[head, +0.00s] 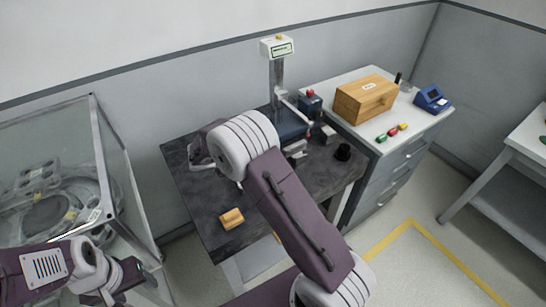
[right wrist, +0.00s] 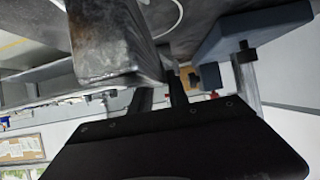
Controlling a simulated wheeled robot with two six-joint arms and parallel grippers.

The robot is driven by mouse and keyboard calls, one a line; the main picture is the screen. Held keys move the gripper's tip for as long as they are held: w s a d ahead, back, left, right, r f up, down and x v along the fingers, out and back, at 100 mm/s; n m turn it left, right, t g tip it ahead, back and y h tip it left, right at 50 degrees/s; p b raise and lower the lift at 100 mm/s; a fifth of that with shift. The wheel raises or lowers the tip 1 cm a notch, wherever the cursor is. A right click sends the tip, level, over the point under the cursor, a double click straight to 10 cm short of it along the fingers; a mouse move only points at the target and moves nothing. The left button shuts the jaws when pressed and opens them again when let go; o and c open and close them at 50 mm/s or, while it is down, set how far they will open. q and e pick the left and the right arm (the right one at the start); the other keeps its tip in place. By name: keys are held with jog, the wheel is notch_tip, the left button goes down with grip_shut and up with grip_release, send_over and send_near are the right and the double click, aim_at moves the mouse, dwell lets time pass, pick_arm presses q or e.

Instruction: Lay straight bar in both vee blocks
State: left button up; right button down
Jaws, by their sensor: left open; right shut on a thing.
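My right gripper (right wrist: 163,82) is shut on a worn grey metal piece, which looks like the straight bar (right wrist: 112,42). Its near end fills the upper left of the right wrist view, and its far part is hidden. In the head view my own right arm covers this gripper and most of the bar. Two small grey blocks, which look like the vee blocks (head: 295,149) (head: 328,134), stand on the dark table by the gauge stand. Their grooves are too small to make out. My left gripper (head: 122,284) is open and empty at the lower left, away from the table.
The dark table (head: 195,195) carries a small orange block (head: 232,218), a black knob-like piece (head: 343,152) and the gauge stand (head: 277,75). A cabinet to the right bears a wooden box (head: 366,98) and a blue device (head: 433,98). A glass-sided case (head: 110,150) stands left.

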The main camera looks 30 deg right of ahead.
jog(key=shift+s+a+f, duration=0.1)
jog(key=shift+f, duration=0.5)
jog(key=shift+a, duration=0.1)
jog(key=shift+f, duration=0.2)
jog(key=c, duration=1.7)
grip_release()
jog(key=shift+b, duration=0.3)
jog(key=o, duration=0.4)
jog(key=shift+o, duration=0.2)
jog(key=shift+s, duration=0.1)
